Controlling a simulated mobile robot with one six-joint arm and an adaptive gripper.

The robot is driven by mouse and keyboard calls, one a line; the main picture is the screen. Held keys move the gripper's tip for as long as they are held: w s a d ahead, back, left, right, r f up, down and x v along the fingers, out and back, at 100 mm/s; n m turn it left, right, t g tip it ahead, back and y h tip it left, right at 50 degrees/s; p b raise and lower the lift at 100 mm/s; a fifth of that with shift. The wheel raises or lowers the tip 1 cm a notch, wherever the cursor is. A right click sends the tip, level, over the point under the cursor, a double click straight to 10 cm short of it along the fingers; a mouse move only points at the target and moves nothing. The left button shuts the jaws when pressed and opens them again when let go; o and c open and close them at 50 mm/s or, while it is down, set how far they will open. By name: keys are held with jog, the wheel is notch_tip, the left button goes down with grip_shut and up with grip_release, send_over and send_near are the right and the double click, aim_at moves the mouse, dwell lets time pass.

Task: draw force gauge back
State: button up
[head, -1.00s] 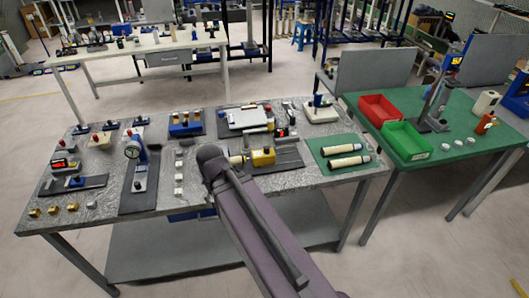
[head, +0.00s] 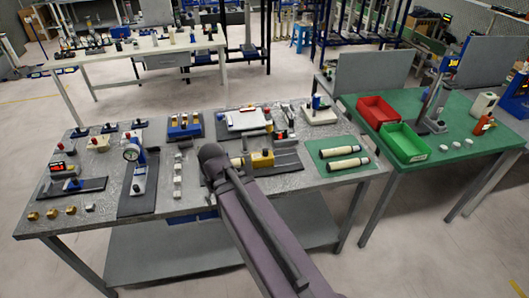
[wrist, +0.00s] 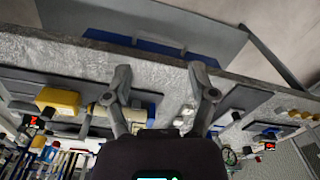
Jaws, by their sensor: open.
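Two small devices with red displays could be the force gauge; I cannot tell which. One (head: 57,167) stands at the left end of the bench by a dark mat and also shows at the right of the wrist view (wrist: 268,146). The other (head: 280,135) stands behind the yellow block (head: 262,159) and shows at the left of the wrist view (wrist: 36,122). My gripper (wrist: 162,80) is open with nothing between its fingers, near the bench's front edge. It lies between the yellow block and a row of silver blocks (head: 178,175). My arm hides it in the head view.
A dial gauge on a blue-and-white stand (head: 133,153) stands on a dark mat left of the silver blocks. Two cream cylinders (head: 338,151) lie on a green mat at the right. Red (head: 375,111) and green (head: 404,143) bins sit on the neighbouring green table.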

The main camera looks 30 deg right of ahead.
jog(key=w+d+r+n+t+y+p, duration=0.1)
jog(key=w+d+r+n+t+p, duration=0.15)
jog(key=w+d, duration=0.95)
jog(key=n+t, duration=0.1)
jog(key=n, duration=0.2)
send_near(266, 149)
notch_tip(266, 149, up, 3)
jog(key=s+d, duration=0.1)
jog(key=shift+s+d+y, duration=0.1)
jog(key=shift+s+y, duration=0.15)
jog(key=shift+y, duration=0.15)
jog(key=shift+f, duration=0.15)
jog(key=b+x, duration=1.2)
jog(key=x, duration=0.1)
jog(key=shift+w+f, duration=0.2)
jog(key=shift+w, duration=0.1)
